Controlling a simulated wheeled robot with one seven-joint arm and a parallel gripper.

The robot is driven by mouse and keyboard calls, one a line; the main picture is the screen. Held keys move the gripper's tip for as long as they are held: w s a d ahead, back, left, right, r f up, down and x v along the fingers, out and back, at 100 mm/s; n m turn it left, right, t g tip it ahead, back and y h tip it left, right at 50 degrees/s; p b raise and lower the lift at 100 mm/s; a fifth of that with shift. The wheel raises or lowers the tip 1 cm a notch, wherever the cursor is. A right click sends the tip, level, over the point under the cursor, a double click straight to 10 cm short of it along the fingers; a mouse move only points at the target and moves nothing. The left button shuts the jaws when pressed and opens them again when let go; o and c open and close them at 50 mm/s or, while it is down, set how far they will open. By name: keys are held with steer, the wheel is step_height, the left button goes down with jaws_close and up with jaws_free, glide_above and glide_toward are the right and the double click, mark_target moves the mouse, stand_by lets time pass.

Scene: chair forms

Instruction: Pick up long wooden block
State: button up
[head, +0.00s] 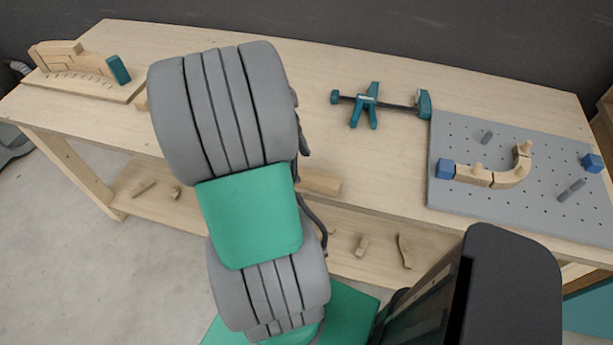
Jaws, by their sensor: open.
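A long wooden block (320,182) lies near the front edge of the workbench. Only its right end shows; my arm covers the rest. A bit of pale wood (141,101) also shows at the left side of my arm, and I cannot tell what it belongs to. My grey and green arm reaches over the middle of the bench. My gripper is hidden behind the arm's links, so its place relative to the block cannot be seen.
On the workbench (380,165), a teal clamp (372,103) lies right of my arm. A grey pegboard (560,150) with curved wooden pieces (490,177) and blue blocks is at the right. A wooden form (75,62) stands far left. Small pieces lie on the lower shelf (380,262).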

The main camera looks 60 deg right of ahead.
mark_target(307, 174)
steer(key=x, duration=0.2)
steer(key=p+x, duration=0.1)
steer(key=x, duration=0.1)
steer(key=shift+s+a+f, duration=0.1)
steer(key=shift+s, duration=0.25)
steer(key=shift+f, duration=0.45)
steer(key=shift+c, duration=0.4)
jaws_close()
